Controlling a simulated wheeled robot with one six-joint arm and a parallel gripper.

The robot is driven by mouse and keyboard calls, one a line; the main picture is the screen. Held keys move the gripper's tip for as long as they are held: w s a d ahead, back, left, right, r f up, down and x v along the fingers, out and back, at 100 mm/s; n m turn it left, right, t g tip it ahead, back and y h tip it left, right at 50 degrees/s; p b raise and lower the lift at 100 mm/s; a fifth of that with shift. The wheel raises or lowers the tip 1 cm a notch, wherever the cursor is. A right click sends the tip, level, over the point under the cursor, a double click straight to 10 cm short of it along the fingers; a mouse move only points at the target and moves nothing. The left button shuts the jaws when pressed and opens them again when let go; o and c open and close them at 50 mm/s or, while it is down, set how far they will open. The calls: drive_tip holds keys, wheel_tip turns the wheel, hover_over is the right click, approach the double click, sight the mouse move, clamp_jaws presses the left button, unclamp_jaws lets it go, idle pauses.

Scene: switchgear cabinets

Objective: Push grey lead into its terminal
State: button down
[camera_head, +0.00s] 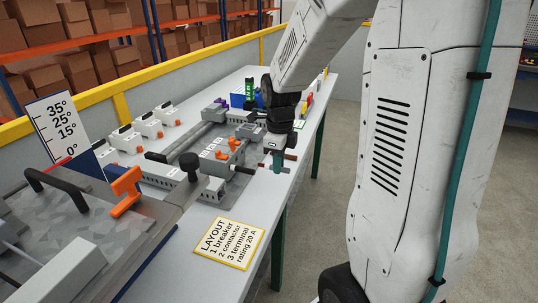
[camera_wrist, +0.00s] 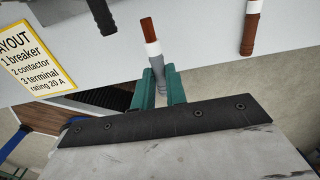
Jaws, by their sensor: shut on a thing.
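My gripper (camera_head: 277,165) is low at the near right side of the bench, beside the grey board. In the wrist view its two teal fingers (camera_wrist: 161,88) are shut on the grey lead (camera_wrist: 157,68). The lead has a white band and a brown-copper end that points away from the fingers, over the bench edge. The end is free in the wrist view, with bare bench surface behind it. In the head view the lead is too small to tell apart, and I cannot tell which opening is its terminal.
A brown lead with a white band (camera_wrist: 250,30) and a dark lead (camera_wrist: 102,14) stick out on either side. A yellow-edged layout card (camera_head: 230,242) lies at the bench's front edge. Orange levers (camera_head: 228,147) and a black knob (camera_head: 189,164) stand to the left.

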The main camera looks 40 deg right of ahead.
drive_tip(key=shift+d, duration=0.1)
idle(0.3)
drive_tip(key=shift+w+a, duration=0.55)
drive_tip(key=shift+w, duration=0.25)
drive_tip(key=shift+w+a, duration=0.5)
drive_tip(key=shift+w, duration=0.35)
drive_tip(key=shift+w+a, duration=0.55)
drive_tip(key=shift+w, duration=0.25)
drive_tip(key=shift+w+a, duration=0.45)
drive_tip(key=shift+w, duration=0.2)
drive_tip(key=shift+w+a, duration=0.45)
drive_tip(key=shift+w, duration=0.2)
drive_tip(key=c, duration=1.3)
unclamp_jaws()
drive_tip(key=shift+c, duration=0.2)
wheel_tip(320, 180, up, 8)
